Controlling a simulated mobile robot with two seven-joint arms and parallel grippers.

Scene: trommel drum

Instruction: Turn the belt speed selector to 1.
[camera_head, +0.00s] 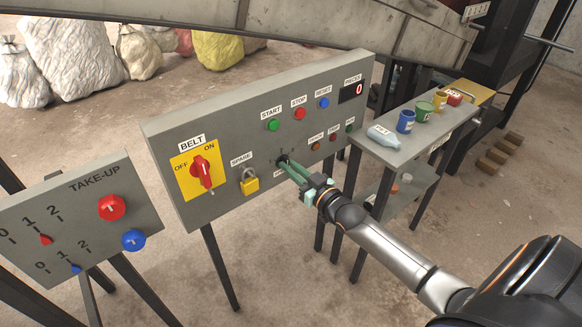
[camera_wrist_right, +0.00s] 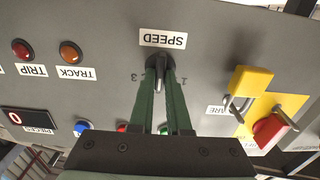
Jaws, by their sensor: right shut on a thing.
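The belt speed selector (camera_head: 281,159) is a small dark knob low on the grey control panel (camera_head: 222,125), mostly hidden by my gripper. In the right wrist view, which is upside down, the black selector knob (camera_wrist_right: 160,66) sits beside the SPEED label (camera_wrist_right: 163,40). My right gripper (camera_head: 286,165) has its green fingers on both sides of the knob, shut on it. The fingertips also show in the right wrist view (camera_wrist_right: 161,78). A 1 and a 3 are visible by the knob; the position it points to is hard to tell. My left gripper is out of view.
A yellow padlock (camera_head: 249,182) and the red BELT switch (camera_head: 203,172) are left of the selector. Coloured buttons, including green START (camera_head: 273,125), are above it. A take-up panel (camera_head: 84,215) stands at left, a shelf table (camera_head: 402,143) with containers at right.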

